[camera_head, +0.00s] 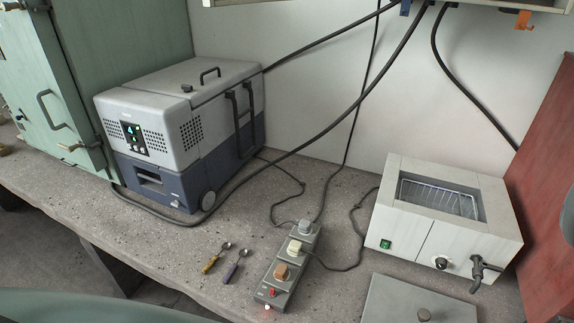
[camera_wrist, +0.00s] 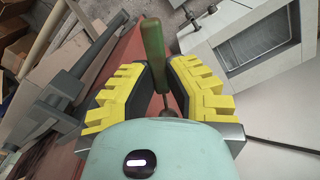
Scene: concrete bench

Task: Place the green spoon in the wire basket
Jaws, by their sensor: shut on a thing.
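In the wrist view, my gripper (camera_wrist: 158,80) with its yellow ridged pads is shut on the green spoon (camera_wrist: 153,48). The spoon's green handle points away from the palm, and its metal end runs back between the pads, its bowl mostly hidden. The wire basket (camera_head: 437,197) sits inside the open well of a white box on the bench at the right in the head view. That well also shows at the upper right of the wrist view, to the right of the held spoon. My gripper is not visible in the head view.
A grey lid (camera_head: 418,303) with a knob lies in front of the white box (camera_head: 440,236). A power strip (camera_head: 288,266) with plugs and cables, and two spoons with yellow (camera_head: 211,264) and purple (camera_head: 231,273) handles, lie mid-bench. A red panel (camera_head: 545,190) stands right of the box.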

